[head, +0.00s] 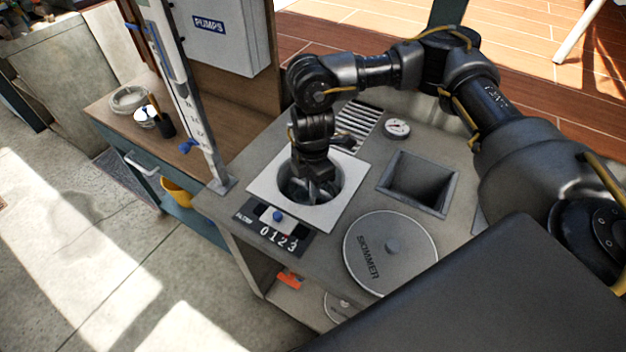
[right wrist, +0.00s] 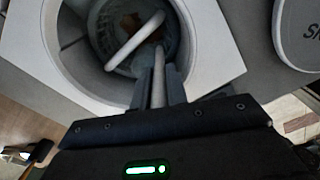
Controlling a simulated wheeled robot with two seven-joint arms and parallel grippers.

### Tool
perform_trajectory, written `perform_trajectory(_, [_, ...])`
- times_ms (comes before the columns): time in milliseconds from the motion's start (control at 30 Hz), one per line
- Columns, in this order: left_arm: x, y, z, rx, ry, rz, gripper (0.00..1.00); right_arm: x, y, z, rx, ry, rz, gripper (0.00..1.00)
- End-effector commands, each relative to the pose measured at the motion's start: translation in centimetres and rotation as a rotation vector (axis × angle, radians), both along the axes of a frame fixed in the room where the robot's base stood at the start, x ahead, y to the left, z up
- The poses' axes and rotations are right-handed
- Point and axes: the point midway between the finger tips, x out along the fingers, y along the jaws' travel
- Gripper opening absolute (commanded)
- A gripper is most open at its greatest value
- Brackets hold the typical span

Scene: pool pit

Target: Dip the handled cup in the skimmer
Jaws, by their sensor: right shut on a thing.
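The skimmer is a round well in a white square plate (head: 263,187) set in the grey counter. It also shows in the right wrist view (right wrist: 215,65). My right gripper (head: 316,194) reaches down into the well. In the right wrist view its fingers (right wrist: 159,88) are shut on a pale upright bar (right wrist: 158,64), which looks like the handle of the cup. The cup's body is hidden or hard to make out. A white diagonal bar (right wrist: 134,42) crosses the well above a dim, bluish bottom with brownish bits. My left gripper is not in view.
The round lid marked SKIMMER (head: 415,235) lies in front of the well. A square opening (head: 418,182), a gauge (head: 397,128) and a slotted grille (head: 360,120) are around it. A numbered filter panel (head: 275,226) is at the front. A tall scale post (head: 190,100) stands at left.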

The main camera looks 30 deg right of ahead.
Motion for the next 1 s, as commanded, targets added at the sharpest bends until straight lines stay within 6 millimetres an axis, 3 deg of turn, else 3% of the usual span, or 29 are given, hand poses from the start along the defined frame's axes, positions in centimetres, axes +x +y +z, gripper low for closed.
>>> perform_trajectory(600, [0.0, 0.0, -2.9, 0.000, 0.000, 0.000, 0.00, 0.0, 0.0, -4.7, 0.000, 0.000, 0.000, 0.00])
perform_trajectory(1000, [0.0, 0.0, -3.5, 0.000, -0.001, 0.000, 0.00, 0.0, 0.0, -5.8, 0.000, 0.000, 0.000, 0.00])
